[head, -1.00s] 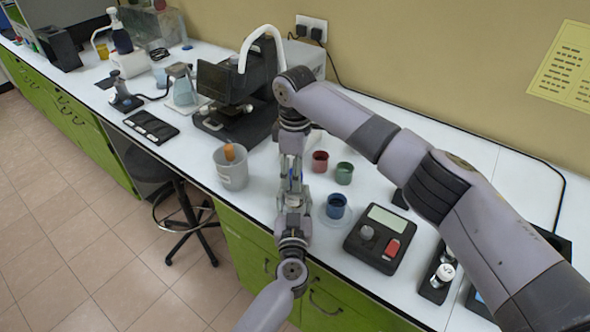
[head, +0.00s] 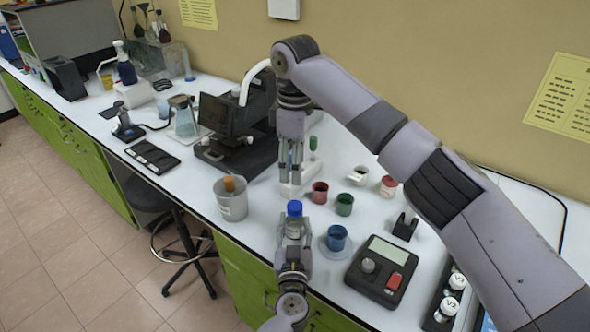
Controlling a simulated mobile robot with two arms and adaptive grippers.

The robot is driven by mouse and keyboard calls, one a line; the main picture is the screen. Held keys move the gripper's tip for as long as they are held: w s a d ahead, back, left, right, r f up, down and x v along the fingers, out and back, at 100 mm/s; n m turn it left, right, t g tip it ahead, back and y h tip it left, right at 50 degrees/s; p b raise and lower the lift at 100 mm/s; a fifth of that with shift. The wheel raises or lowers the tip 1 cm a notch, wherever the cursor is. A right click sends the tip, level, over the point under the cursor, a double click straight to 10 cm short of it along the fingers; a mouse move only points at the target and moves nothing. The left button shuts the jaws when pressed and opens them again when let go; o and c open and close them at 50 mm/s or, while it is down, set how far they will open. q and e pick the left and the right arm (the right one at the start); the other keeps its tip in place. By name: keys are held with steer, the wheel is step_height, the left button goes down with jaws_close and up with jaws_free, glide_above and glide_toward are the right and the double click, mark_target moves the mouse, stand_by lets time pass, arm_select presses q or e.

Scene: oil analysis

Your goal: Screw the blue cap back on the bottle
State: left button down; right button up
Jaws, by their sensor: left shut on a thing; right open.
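The bottle (head: 293,229) stands upright between the fingers of my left gripper (head: 293,235), above the front edge of the bench. The blue cap (head: 294,208) sits on top of the bottle; how tightly it is seated cannot be told. My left gripper is shut on the bottle and hides most of its body. My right gripper (head: 290,178) points down, open and empty, above and behind the cap and apart from it.
A blue cup (head: 337,238) on a clear dish, a red cup (head: 320,192) and a green cup (head: 344,204) stand right of the bottle.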

arm_select(q)
steer(key=c, duration=0.9)
jaws_free()
steer(key=s, duration=1.2)
steer(key=shift+a, duration=0.15)
